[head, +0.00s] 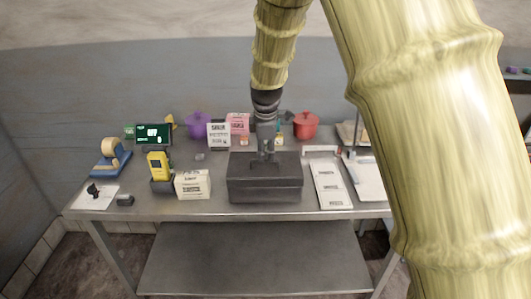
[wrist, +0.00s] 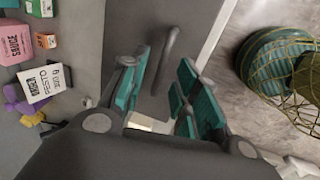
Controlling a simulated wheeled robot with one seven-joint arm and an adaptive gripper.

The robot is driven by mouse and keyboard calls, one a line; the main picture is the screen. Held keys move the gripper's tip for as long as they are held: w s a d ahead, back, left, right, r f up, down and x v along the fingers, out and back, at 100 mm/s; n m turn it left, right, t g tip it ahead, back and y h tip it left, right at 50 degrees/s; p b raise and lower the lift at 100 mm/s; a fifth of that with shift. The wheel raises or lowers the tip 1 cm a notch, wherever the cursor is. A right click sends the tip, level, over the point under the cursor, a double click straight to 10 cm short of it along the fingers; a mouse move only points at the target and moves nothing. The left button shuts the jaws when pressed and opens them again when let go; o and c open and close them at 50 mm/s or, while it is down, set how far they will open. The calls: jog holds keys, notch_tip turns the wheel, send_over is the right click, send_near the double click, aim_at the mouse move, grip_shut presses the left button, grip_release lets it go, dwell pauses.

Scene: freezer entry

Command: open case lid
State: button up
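The dark grey case (head: 265,187) sits on the metal table near its front middle, with its lid looking shut. My gripper (head: 267,154) points down over the top of the case, near its back edge in the head view. In the wrist view my gripper (wrist: 160,82) is open, its teal-padded fingers apart with nothing gripped between them. The dark case surface (wrist: 140,25) lies beyond the fingers, with a dark bar-like handle (wrist: 167,58) showing between and past the fingertips. I cannot tell whether a finger touches the case.
On the metal table (head: 225,208), a white box (head: 192,185) and yellow device (head: 159,166) stand left of the case.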

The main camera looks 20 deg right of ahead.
jog(key=shift+s+f, duration=0.15)
jog(key=shift+f, duration=0.3)
jog(key=shift+w+f, duration=0.3)
jog(key=shift+f, duration=0.25)
jog(key=shift+s+r, duration=0.1)
jog(key=shift+s, duration=0.05)
grip_shut()
